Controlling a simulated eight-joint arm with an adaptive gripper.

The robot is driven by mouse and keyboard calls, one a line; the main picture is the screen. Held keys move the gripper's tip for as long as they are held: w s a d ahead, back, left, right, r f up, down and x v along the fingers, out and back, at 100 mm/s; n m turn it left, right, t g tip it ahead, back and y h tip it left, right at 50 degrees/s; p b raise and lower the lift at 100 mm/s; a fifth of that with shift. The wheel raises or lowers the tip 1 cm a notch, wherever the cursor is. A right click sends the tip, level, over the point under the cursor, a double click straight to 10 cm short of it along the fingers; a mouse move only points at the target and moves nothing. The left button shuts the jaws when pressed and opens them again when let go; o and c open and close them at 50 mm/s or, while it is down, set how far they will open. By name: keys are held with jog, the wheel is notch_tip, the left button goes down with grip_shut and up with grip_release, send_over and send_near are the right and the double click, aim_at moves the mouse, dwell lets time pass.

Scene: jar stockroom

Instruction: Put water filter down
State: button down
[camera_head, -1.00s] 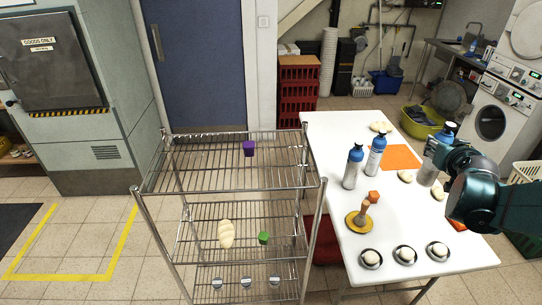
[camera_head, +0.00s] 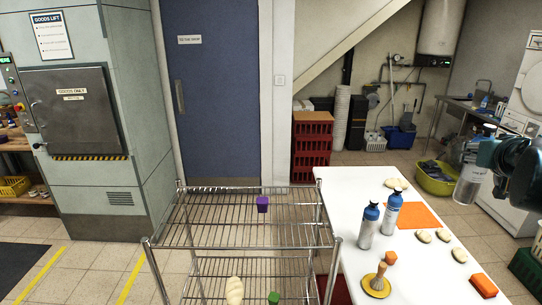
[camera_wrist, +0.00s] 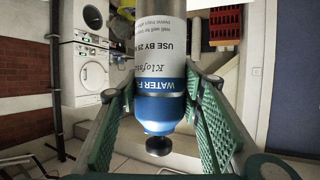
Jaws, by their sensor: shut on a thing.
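My gripper (camera_head: 484,158) is shut on a water filter (camera_head: 470,182), a silver-grey bottle with a white label and a blue top. In the wrist view the water filter (camera_wrist: 160,75) sits between the two green ribbed fingers, and its label reads "WATER F". In the head view it is held upright or nearly so, in the air by the right side of the white table (camera_head: 345,195). Two similar blue-topped bottles stand on the table, one in front (camera_head: 368,226) and one just behind it (camera_head: 391,214).
An orange mat (camera_head: 422,215), pale rolls (camera_head: 423,237), an orange block (camera_head: 483,286) and a yellow-based stand (camera_head: 376,286) are on the table. A wire rack (camera_head: 225,232) left of it holds a purple cup (camera_head: 262,204) on its largely clear top shelf.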

notch_tip(320, 180, up, 4)
jog(key=shift+r, duration=0.1)
jog(key=w+a+n+y+p, duration=0.3)
jog(key=w+a, duration=0.2)
jog(key=a, duration=0.8)
jog(key=w+a+n+y+p, duration=0.25)
jog(key=w+a+p, duration=0.2)
jog(key=a, duration=0.95)
jog(key=w+a+n+y+p, duration=0.25)
jog(key=w+a, duration=0.25)
jog(key=a, duration=0.8)
jog(key=s+a+n+g+y+p, duration=0.2)
jog(key=s+a+n+y+p, duration=0.15)
jog(key=a, duration=1.05)
jog(key=s+a+n+g+y+p, duration=0.1)
jog(key=s+a+n+y+p, duration=0.3)
jog(key=a, duration=1.1)
jog(key=s+a+n+g+y+p, duration=0.15)
jog(key=s+a, duration=0.35)
jog(key=a, duration=0.9)
jog(key=shift+m, duration=0.5)
jog(key=shift+f, duration=2.75)
